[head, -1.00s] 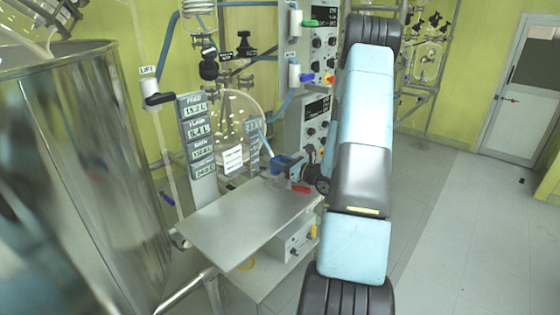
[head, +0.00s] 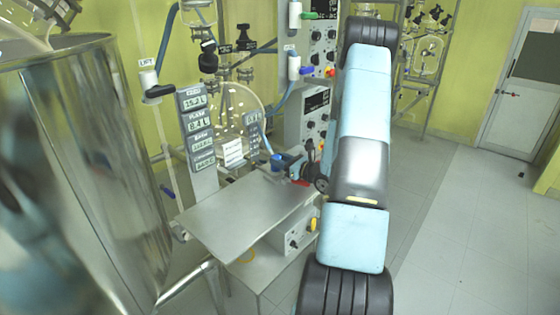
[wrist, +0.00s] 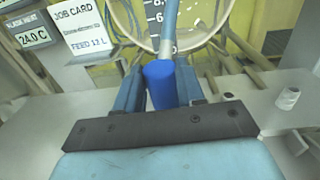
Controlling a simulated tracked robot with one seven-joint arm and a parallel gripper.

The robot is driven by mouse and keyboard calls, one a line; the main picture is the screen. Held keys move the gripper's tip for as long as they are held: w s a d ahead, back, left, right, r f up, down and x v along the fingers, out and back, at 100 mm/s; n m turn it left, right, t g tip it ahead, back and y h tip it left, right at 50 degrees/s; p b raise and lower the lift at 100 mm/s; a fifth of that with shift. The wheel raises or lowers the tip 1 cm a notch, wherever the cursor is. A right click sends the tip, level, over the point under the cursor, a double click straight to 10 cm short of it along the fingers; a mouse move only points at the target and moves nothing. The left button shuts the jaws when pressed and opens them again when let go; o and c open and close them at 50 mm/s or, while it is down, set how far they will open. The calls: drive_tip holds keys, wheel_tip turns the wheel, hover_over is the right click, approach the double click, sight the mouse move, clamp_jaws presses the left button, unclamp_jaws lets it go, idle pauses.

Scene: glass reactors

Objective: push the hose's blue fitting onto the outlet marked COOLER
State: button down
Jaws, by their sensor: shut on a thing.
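The hose's blue fitting (wrist: 163,84) stands upright between my gripper's (wrist: 160,88) two blue fingers in the wrist view, which are shut on it. The pale blue hose (wrist: 169,22) rises from its top. In the head view my gripper (head: 284,162) is above the far right part of the steel table, with the fitting (head: 277,162) at its tip. I cannot read a COOLER mark in either view, so I cannot tell which outlet it is. The fitting's lower end is hidden behind my gripper's body in the wrist view.
The steel table (head: 230,218) is mostly bare. A small silver threaded piece (wrist: 288,97) stands on a surface at right. Grey display panels (head: 196,128) stand behind the table, a round glass vessel (head: 235,112) beyond. A large steel tank (head: 85,170) fills the left.

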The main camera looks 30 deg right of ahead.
drive_tip(key=shift+s+a+f, duration=0.1)
drive_tip(key=shift+s+f, duration=0.15)
drive_tip(key=shift+f, duration=0.35)
drive_tip(key=c, duration=0.6)
unclamp_jaws()
drive_tip(key=shift+s+d+f, duration=0.2)
drive_tip(key=shift+s+d, duration=0.15)
drive_tip(key=shift+s, duration=0.15)
drive_tip(key=v, duration=0.4)
drive_tip(key=r+v, duration=0.1)
drive_tip(key=v, duration=0.7)
drive_tip(key=shift+s+d+r, duration=0.1)
drive_tip(key=shift+d+r, duration=0.05)
